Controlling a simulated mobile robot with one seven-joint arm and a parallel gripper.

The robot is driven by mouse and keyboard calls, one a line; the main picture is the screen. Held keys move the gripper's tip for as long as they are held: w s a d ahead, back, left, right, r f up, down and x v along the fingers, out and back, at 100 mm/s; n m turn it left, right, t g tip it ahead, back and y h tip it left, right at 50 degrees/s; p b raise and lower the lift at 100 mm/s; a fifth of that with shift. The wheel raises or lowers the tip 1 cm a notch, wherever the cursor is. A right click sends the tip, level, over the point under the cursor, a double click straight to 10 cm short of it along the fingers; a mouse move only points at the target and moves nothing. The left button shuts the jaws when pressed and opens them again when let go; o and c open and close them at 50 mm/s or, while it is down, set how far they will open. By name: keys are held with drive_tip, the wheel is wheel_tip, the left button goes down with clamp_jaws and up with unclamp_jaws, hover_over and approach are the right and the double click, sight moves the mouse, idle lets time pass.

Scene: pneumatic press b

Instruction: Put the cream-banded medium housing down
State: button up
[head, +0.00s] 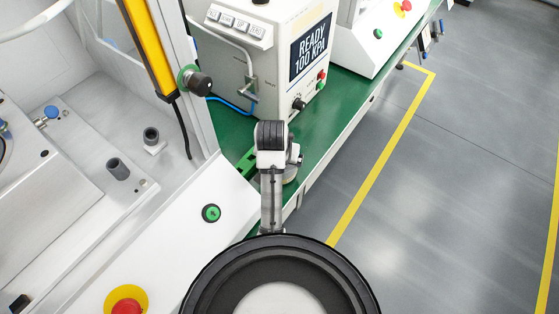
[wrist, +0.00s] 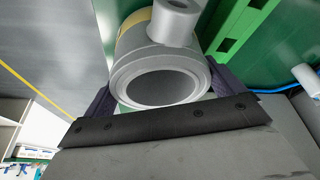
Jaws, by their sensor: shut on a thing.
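The cream-banded medium housing (wrist: 150,62) is a grey metal cylinder with a round open bore facing the wrist camera and a short side port at its top. A cream band shows at its upper left. My gripper (wrist: 160,88) is shut on it, with a dark finger on either side. In the head view, my arm hides most of the grip, and only a small pale bit of the housing (head: 290,174) shows beside the wrist, over the green bench top (head: 318,125) near its front edge. I cannot tell whether the housing touches the bench.
A slotted green rail (wrist: 236,36) lies close to the housing. The white press control box (head: 262,62), reading READY 100 KPA, stands behind, with a blue hose (head: 232,104). A white panel with a green button (head: 211,213) is at left. Open floor (head: 440,200) lies right.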

drive_tip(key=shift+f, duration=0.55)
drive_tip(key=shift+r, duration=0.15)
drive_tip(key=o, duration=1)
drive_tip(key=p+v, duration=0.3)
drive_tip(key=v, duration=0.4)
drive_tip(key=shift+r+p, duration=0.25)
drive_tip(key=shift+p, duration=0.05)
